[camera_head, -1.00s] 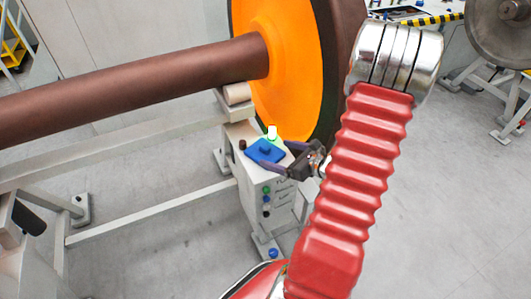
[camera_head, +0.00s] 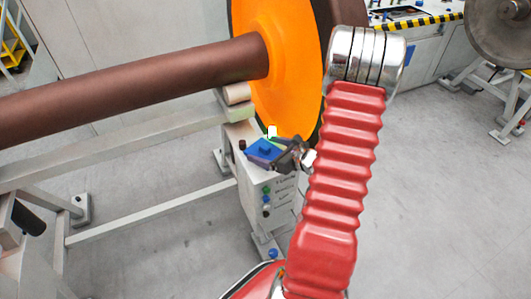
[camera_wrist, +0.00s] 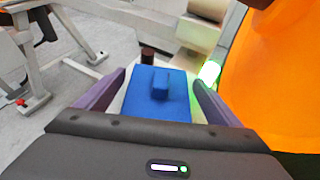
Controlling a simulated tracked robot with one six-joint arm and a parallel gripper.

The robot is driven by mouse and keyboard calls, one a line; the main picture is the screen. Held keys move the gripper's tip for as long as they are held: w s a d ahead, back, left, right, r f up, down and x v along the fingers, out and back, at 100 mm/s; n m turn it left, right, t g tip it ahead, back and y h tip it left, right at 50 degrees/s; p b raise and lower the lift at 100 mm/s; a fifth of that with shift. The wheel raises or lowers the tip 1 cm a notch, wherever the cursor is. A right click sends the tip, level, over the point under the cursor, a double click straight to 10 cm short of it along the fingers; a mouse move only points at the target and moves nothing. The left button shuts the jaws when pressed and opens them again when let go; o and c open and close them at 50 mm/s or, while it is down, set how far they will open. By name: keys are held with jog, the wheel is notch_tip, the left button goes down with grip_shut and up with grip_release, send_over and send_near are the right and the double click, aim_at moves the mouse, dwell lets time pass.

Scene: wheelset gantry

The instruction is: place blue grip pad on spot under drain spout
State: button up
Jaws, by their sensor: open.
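The blue grip pad (camera_head: 263,150) lies flat on top of the white cabinet (camera_head: 255,180) beside the orange wheel. It has a raised blue block in its middle. In the wrist view the pad (camera_wrist: 158,104) sits between the two purple fingers of my gripper (camera_wrist: 155,88). The fingers are spread, one on each side, with gaps to the pad. In the head view my gripper (camera_head: 268,152) reaches over the pad from the right. A bright green-white glowing piece (camera_head: 272,131) stands just behind the pad; it also shows in the wrist view (camera_wrist: 208,72). I cannot identify a drain spout.
The orange wheel (camera_head: 275,70) with its brown axle (camera_head: 130,82) stands right behind the cabinet. A dark knob (camera_wrist: 147,54) rises at the pad's far edge. Buttons line the cabinet front. Grey frame bars (camera_head: 150,210) run left. The floor at right is clear.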

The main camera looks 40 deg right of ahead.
aim_at(265, 146)
jog(key=shift+w+f, duration=0.2)
jog(key=shift+w, duration=0.25)
jog(key=shift+c, duration=0.2)
jog(key=c, duration=1)
jog(key=shift+r, duration=0.2)
jog(key=shift+r, duration=4.85)
